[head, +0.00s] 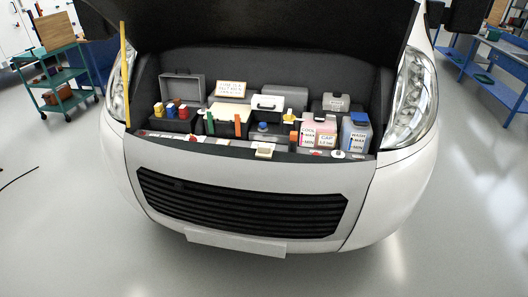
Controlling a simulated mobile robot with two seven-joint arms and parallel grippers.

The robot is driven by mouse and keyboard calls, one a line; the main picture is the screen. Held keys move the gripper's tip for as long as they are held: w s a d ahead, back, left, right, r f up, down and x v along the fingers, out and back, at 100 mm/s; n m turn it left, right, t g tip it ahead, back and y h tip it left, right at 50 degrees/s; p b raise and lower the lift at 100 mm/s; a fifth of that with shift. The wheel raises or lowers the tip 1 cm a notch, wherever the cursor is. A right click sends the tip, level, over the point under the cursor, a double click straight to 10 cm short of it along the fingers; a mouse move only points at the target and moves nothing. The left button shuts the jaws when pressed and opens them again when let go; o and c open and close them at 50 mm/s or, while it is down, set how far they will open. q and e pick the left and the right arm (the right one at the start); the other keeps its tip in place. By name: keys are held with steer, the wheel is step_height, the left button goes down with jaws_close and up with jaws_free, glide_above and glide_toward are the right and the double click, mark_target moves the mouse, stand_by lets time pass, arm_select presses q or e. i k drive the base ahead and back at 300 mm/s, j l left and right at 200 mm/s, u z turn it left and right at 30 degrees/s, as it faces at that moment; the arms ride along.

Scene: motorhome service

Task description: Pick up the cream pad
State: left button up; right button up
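A small cream pad (264,149) lies on the dark front ledge of the open engine bay, a little right of the middle. It looks like a pale block with a lighter top. I cannot tell for certain which of the two is named by the task. Neither of my grippers shows in the head view.
The white motorhome's front grille (240,207) faces me under the raised dark bonnet. A yellow prop (126,75) stands at left. A pink coolant tank (318,132) and a blue-capped washer tank (355,133) stand right. A green cart (57,75) is far left. The floor in front is clear.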

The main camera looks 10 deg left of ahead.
mark_target(264, 151)
steer(key=u, duration=0.4)
steer(key=i+l+u, duration=0.1)
steer(key=u, duration=0.3)
steer(key=l+u, duration=0.15)
steer(key=u, duration=0.25)
steer(key=i+l+u, duration=0.1)
steer(key=l+u, duration=0.25)
steer(key=l, duration=0.15)
steer(key=l+u, duration=0.3)
steer(key=l, duration=0.2)
steer(key=i+l, duration=0.05)
